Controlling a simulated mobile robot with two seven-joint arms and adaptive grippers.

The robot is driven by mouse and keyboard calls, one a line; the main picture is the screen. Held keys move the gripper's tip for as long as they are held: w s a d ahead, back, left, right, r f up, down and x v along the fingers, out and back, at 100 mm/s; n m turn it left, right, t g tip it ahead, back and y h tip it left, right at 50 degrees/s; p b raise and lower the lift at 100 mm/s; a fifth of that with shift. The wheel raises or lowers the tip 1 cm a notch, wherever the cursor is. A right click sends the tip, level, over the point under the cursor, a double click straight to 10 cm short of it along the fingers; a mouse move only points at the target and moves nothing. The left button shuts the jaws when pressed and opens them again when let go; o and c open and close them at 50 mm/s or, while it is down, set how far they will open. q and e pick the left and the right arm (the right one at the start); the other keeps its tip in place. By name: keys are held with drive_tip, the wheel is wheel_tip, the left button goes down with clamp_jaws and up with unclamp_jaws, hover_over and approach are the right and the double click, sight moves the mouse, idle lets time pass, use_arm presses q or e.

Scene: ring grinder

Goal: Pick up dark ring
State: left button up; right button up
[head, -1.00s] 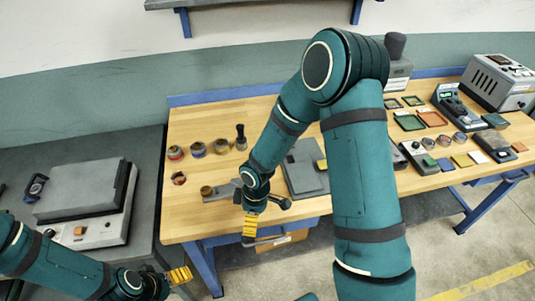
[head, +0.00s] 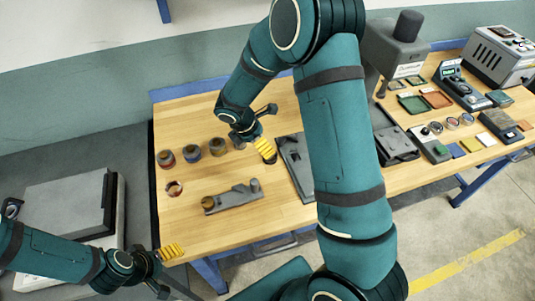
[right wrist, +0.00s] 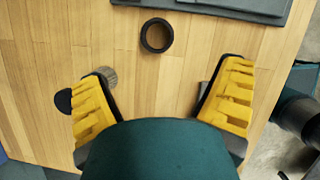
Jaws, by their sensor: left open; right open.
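The dark ring (right wrist: 157,35) lies flat on the wooden bench in the right wrist view, near the edge of a dark grey plate. My right gripper (right wrist: 166,95) is open above the bench, its yellow fingers spread wide. The ring lies beyond the fingertips, roughly centred between them and apart from both. In the head view my right gripper (head: 265,149) hangs over the bench, left of the grey plate (head: 294,165); I cannot clearly make out the ring there. My left gripper (head: 171,252) is open and empty near the bench's front left corner.
A round ridged piece (right wrist: 107,76) sits close to one right fingertip. Several jars (head: 191,150) and a reddish ring-like piece (head: 174,188) stand on the left. A grey fixture (head: 232,198) lies in front. A grey machine (head: 397,45) stands at the right.

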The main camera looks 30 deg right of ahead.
approach(273, 158)
drive_tip(key=shift+s+d+f, duration=0.15)
drive_tip(key=shift+s+f, duration=0.15)
drive_tip(key=shift+f, duration=0.35)
drive_tip(key=shift+w+x, duration=0.15)
drive_tip(key=shift+x, duration=1.4)
drive_tip(key=shift+w+x, duration=0.2)
drive_tip(key=shift+x, duration=1.35)
drive_tip(key=shift+d, duration=0.1)
drive_tip(key=c, duration=1.4)
